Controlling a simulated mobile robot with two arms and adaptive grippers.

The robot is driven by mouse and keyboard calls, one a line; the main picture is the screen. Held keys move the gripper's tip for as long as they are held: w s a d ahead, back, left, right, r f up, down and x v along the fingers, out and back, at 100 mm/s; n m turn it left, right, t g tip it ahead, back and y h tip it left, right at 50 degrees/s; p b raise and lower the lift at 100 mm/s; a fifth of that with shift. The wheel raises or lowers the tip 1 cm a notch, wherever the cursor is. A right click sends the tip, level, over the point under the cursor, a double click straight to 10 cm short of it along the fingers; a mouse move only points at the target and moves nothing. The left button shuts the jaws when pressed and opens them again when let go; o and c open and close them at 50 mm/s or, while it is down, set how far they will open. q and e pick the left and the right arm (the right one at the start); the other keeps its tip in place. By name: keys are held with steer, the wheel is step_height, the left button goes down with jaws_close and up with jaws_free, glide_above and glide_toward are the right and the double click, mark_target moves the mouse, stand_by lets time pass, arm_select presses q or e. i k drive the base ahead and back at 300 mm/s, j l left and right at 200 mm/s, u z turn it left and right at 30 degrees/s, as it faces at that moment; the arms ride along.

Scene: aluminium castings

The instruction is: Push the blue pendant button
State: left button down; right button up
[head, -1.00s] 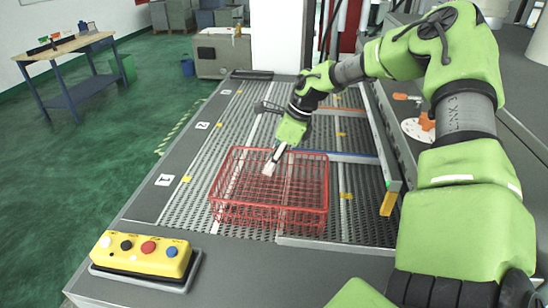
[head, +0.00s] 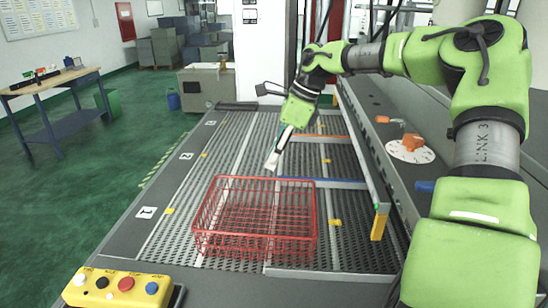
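The yellow pendant (head: 118,290) lies at the bottom left, on the near grey edge of the conveyor table; its lower part is cut off by the picture edge. It has a white button, a black button, a red button (head: 126,284) and, at its right end, the blue button (head: 152,288). Nothing touches or covers the blue button. My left gripper is not in view.
The red wire basket (head: 255,245) stands on the perforated conveyor (head: 205,165), between my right gripper and the pendant; it looks empty. A rail with a blue stripe and an orange knob on a white dial (head: 411,149) are at right.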

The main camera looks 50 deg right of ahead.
mark_target(152, 288)
steer(key=k+j, duration=0.35)
steer(key=j, duration=0.15)
steer(key=k+j, duration=0.4)
steer(key=j, duration=0.15)
steer(key=k+j, duration=0.35)
steer(key=j, duration=0.15)
steer(key=k+j, duration=0.35)
steer(key=j, duration=0.15)
